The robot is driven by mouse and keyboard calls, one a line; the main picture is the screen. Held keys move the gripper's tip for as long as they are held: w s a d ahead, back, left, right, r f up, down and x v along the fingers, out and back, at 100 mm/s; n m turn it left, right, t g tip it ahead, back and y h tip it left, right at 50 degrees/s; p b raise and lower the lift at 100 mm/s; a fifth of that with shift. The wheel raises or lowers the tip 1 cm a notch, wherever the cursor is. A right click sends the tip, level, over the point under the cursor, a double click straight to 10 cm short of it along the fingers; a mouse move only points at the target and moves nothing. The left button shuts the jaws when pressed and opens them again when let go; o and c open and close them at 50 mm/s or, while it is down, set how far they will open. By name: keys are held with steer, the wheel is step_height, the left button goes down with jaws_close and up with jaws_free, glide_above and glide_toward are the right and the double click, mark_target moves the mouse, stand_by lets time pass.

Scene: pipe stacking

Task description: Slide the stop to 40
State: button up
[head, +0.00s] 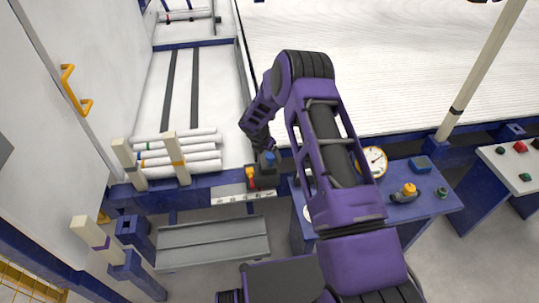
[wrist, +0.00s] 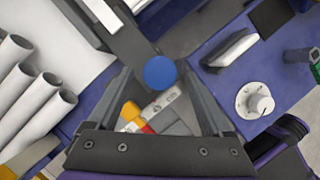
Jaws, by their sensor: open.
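The stop (head: 252,179) is a small dark block with an orange-yellow part, on the blue front rail at the right end of the pipe rack. Its round blue knob (wrist: 159,72) shows between my fingers in the wrist view, and its yellow and red part (wrist: 132,113) shows below the knob. A pale scale strip (head: 232,197) runs along the rail; its numbers are too small to read. My gripper (wrist: 157,84) is open, with one finger on each side of the knob. I cannot tell whether either finger touches it. My arm hides part of the area in the head view.
White pipes (head: 190,155) lie stacked between cream posts (head: 178,160) left of the stop. A blue bench (head: 440,207) with a gauge (head: 372,161) and a yellow-topped knob (head: 408,190) stands to the right. A grey slatted shelf (head: 212,243) is below the rail.

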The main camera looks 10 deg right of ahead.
steer(key=shift+w+d+f, duration=0.1)
steer(key=shift+f, duration=0.2)
jaws_close()
stand_by(0.5)
